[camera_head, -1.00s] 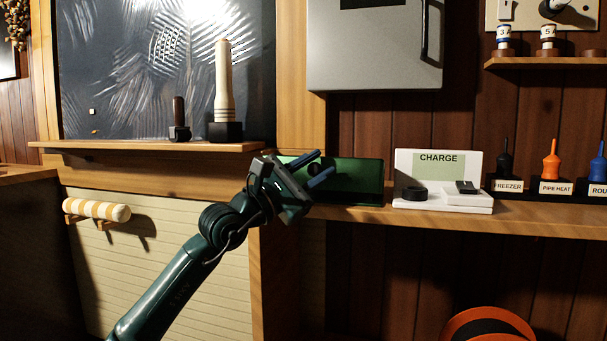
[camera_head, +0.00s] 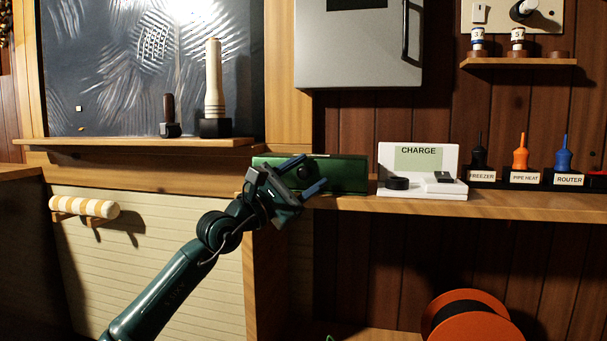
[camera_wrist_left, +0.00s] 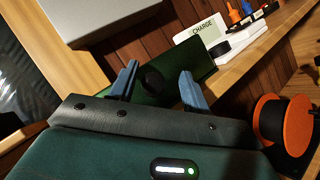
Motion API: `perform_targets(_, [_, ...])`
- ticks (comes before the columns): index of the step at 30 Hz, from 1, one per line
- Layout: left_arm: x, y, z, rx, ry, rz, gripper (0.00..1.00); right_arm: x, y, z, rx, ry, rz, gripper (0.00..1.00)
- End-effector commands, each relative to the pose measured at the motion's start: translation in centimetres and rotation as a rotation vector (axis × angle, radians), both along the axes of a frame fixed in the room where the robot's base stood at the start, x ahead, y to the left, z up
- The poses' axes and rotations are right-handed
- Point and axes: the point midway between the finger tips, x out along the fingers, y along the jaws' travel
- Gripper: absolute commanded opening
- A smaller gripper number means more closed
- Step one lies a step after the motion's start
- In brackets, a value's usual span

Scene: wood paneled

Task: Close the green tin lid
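The green tin (camera_head: 345,174) stands on the wooden shelf, left of the white charge stand. Its green panel shows upright, with a dark round piece on or in front of it. The tin also shows in the left wrist view (camera_wrist_left: 203,66), with the dark round piece (camera_wrist_left: 152,78) between my fingers in the picture. My left gripper (camera_head: 308,174) is in front of the tin's left part and hides some of it. Its blue fingers are apart, with nothing held between them. I cannot tell whether they touch the tin. My right gripper is not in view.
The charge stand (camera_head: 418,160) holds a black puck and a small dark device. Labelled plugs (camera_head: 520,158) stand further right. A grey cabinet (camera_head: 358,50) hangs above. An orange reel (camera_head: 468,318) is low at the right. The shelf front (camera_head: 440,205) is clear.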

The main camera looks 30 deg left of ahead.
Motion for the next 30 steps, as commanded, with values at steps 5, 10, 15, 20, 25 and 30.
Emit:
perform_targets(5, [0.0, 0.2, 0.2, -0.001, -0.004, 0.003, 0.50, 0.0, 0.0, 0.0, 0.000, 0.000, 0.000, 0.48])
perform_targets(10, [-0.4, 0.4, 0.0, 0.000, -0.005, 0.005, 0.50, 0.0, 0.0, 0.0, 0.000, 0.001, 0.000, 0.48])
perform_targets(15, [-2.2, 1.1, -0.8, 0.003, -0.004, 0.005, 0.50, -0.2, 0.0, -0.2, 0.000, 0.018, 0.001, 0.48])
perform_targets(20, [-4.6, 2.1, -2.0, 0.004, -0.001, 0.004, 0.50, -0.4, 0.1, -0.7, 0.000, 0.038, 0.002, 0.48])
perform_targets(25, [-6.9, 3.1, -3.1, 0.004, 0.000, 0.003, 0.50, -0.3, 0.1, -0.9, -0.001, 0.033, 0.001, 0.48])
perform_targets(30, [-8.9, 4.0, -4.1, 0.003, 0.000, 0.003, 0.50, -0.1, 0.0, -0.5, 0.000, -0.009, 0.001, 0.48])
